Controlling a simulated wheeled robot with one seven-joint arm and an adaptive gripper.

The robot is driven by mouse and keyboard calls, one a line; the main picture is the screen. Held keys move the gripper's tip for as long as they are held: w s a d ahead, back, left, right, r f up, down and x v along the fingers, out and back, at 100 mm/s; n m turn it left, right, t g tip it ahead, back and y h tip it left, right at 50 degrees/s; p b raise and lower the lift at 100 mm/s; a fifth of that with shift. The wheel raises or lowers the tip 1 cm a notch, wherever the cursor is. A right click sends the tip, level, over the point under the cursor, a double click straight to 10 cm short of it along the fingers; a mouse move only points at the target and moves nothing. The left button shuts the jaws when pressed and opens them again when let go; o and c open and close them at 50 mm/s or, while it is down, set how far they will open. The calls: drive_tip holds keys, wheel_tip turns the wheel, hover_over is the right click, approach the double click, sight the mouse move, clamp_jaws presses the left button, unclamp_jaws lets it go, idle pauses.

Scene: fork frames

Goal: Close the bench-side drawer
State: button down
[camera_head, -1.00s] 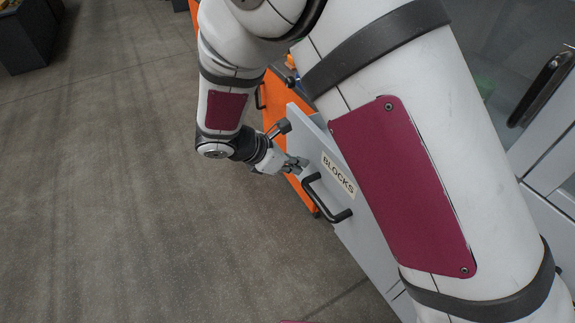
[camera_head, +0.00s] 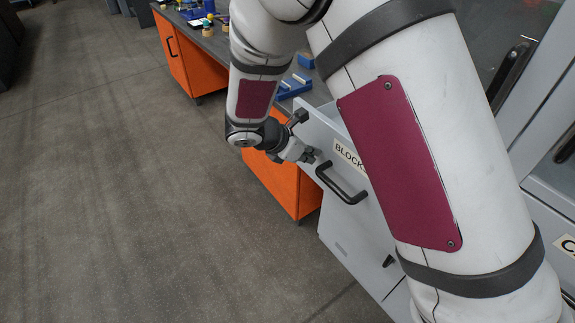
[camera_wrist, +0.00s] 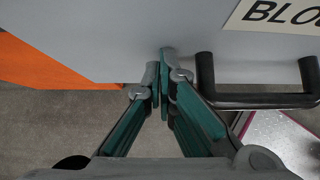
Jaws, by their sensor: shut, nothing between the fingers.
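The drawer labelled BLOCKS has a grey front (camera_head: 345,215) with a black bar handle (camera_head: 342,184). It stands out from its cabinet, and a strip of its inside shows behind the front's top edge; my arm hides the rest. My gripper (camera_head: 311,156) is shut and empty at the front's upper left part, left of the handle. In the wrist view the shut fingertips (camera_wrist: 162,62) overlap the lower part of the grey front (camera_wrist: 110,35), just left of the handle (camera_wrist: 255,100). I cannot tell whether they touch it.
An orange cabinet (camera_head: 275,185) under the workbench stands just left of the drawer. Blue parts (camera_head: 293,86) lie on the bench top. A second orange cabinet (camera_head: 185,60) stands farther back. Glass-fronted doors are at the right. The floor (camera_head: 130,200) at the left is clear.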

drive_tip(key=w+d, duration=0.3)
drive_tip(key=d, duration=0.1)
drive_tip(key=w+d+b, duration=0.1)
drive_tip(key=w+d, duration=0.2)
drive_tip(key=d, duration=0.2)
drive_tip(key=w+d, duration=0.3)
drive_tip(key=d, duration=0.2)
drive_tip(key=shift+w+d+b, duration=0.2)
drive_tip(key=shift+w+b, duration=0.15)
drive_tip(key=shift+a, duration=0.15)
